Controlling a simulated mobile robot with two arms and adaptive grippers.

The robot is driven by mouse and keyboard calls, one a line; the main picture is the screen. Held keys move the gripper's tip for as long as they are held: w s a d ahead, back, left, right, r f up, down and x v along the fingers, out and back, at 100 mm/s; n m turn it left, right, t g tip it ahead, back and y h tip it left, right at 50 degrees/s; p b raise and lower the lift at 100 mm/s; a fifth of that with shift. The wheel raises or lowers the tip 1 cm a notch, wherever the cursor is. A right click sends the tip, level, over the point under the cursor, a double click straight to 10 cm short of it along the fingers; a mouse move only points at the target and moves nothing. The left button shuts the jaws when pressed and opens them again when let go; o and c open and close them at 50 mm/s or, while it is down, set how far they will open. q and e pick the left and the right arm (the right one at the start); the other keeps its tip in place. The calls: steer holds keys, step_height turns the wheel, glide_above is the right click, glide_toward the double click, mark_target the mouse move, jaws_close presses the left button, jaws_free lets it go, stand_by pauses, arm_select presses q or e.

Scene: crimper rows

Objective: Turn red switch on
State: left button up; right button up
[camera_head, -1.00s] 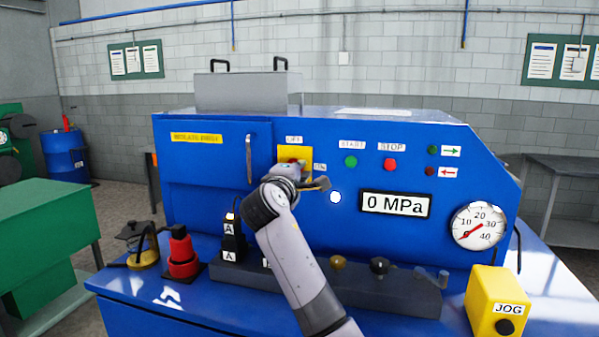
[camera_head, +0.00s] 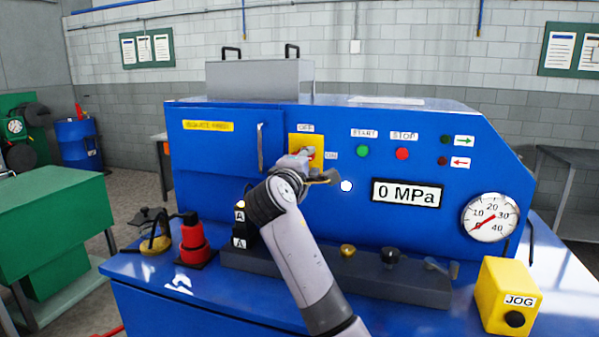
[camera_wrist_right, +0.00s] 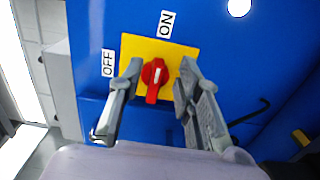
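The red switch (camera_wrist_right: 154,76) is a round knob with a raised bar on a yellow plate (camera_wrist_right: 184,50). In the right wrist view the OFF label (camera_wrist_right: 108,63) is left of the plate and the ON label (camera_wrist_right: 167,24) is above the knob. The bar runs nearly up and down there; which label it is set to I cannot tell. My right gripper (camera_wrist_right: 159,72) is open, one fingertip on each side of the knob, with gaps visible. In the head view the right gripper (camera_head: 308,165) partly covers the switch and yellow plate (camera_head: 297,144). My left gripper is not in view.
The blue machine (camera_head: 225,165) carries a green START button (camera_head: 362,151), a red STOP button (camera_head: 402,154), a 0 MPa display (camera_head: 407,193) and a gauge (camera_head: 490,217). A grey bar (camera_head: 330,268) with knobs and a yellow JOG box (camera_head: 507,290) stand below in front.

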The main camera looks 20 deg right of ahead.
steer(key=v, duration=0.9)
steer(key=shift+s+a, duration=0.15)
steer(key=shift+r, duration=0.1)
